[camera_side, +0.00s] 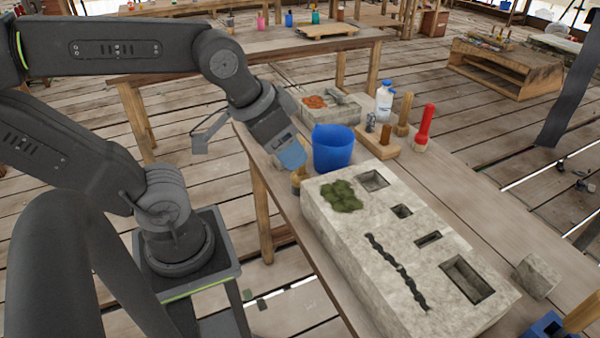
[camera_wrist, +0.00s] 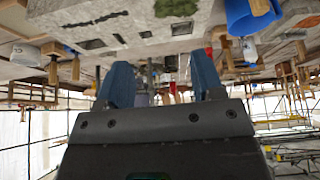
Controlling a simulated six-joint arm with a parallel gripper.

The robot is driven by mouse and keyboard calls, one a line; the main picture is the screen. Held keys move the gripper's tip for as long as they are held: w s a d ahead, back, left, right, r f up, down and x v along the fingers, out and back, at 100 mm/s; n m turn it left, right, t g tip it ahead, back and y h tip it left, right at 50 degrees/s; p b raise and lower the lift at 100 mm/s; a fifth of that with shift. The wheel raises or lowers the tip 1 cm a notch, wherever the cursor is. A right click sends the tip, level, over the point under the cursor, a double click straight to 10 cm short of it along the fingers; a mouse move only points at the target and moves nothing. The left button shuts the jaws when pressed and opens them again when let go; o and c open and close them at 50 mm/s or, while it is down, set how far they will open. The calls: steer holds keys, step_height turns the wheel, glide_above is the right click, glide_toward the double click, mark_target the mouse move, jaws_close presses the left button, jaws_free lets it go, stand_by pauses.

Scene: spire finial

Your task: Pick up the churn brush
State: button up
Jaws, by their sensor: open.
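My gripper (camera_side: 291,154) is open and empty, tilted downward above the near edge of the bench, just left of the blue bucket. In the wrist view its two blue fingers stand apart, with nothing held between them (camera_wrist: 160,80). A small wooden-handled piece (camera_side: 297,180) stands low beside the fingertips, partly hidden; I cannot tell whether it is the churn brush. A red-handled brush (camera_side: 425,124) with a pale lower end stands upright farther back on the bench, well to the right of my gripper. Which of these is the churn brush is not clear.
The blue bucket (camera_side: 333,148) stands close to my gripper. A large stone block (camera_side: 405,235) with slots, a crack and green moss fills the front bench. A wooden block (camera_side: 376,146), a white bottle (camera_side: 384,101) and a stone tray (camera_side: 343,113) stand behind.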

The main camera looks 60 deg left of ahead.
steer(key=w+a+n+g, duration=0.3)
steer(key=w+a+n, duration=0.4)
steer(key=n, duration=0.2)
steer(key=n+g, duration=0.3)
steer(key=n, duration=0.7)
glide_above(300, 139)
step_height(300, 139, down, 3)
step_height(300, 139, down, 13)
steer(key=shift+f, duration=0.1)
steer(key=shift+c, duration=0.2)
steer(key=c, duration=1)
steer(key=shift+c, duration=0.2)
